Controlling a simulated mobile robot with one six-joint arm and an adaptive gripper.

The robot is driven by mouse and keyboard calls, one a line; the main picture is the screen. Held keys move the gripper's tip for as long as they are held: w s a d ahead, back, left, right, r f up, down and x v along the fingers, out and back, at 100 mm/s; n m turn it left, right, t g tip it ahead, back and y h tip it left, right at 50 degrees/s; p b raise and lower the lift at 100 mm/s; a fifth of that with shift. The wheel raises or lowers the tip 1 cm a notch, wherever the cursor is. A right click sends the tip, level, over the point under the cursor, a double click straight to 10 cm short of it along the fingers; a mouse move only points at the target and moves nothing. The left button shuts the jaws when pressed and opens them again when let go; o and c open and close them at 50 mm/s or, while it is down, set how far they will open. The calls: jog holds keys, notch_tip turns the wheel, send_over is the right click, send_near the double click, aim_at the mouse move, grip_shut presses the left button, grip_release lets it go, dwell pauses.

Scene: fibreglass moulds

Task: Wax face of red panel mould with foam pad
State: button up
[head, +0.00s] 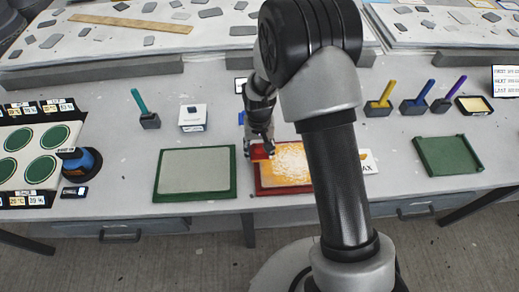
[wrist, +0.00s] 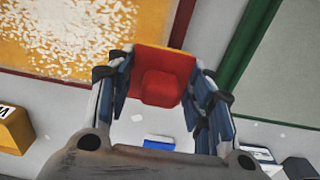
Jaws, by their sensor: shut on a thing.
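The red panel mould (head: 263,190) lies flat on the bench, partly hidden behind my arm. Its face (wrist: 70,35) is orange-yellow with a broad speckled whitish area; bare orange shows along the side by my gripper. My gripper (head: 261,147) is shut on the red foam pad (wrist: 160,88) by its raised block, with one finger on each side. The pad is over the mould's left edge, near the red rim (wrist: 183,22). I cannot tell whether its underside touches the face.
A green-rimmed mould (head: 234,184) lies just left of the red one. A white label ending in "AX" (head: 369,162) lies right of it. Holders with yellow (head: 387,93), blue and purple handles stand behind right. A green tray (head: 447,155) lies far right.

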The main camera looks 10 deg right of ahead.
aim_at(260, 145)
jog(key=r, duration=0.1)
jog(key=r+p, duration=0.1)
jog(key=r, duration=0.2)
jog(key=shift+d+p, duration=0.3)
jog(key=shift+p, duration=0.05)
jog(key=shift+a+r+p, duration=0.1)
jog(key=shift+r+p, duration=0.35)
jog(key=shift+r, duration=0.2)
jog(key=shift+r+p, duration=0.95)
jog(key=shift+r, duration=0.45)
jog(key=shift+w, duration=0.1)
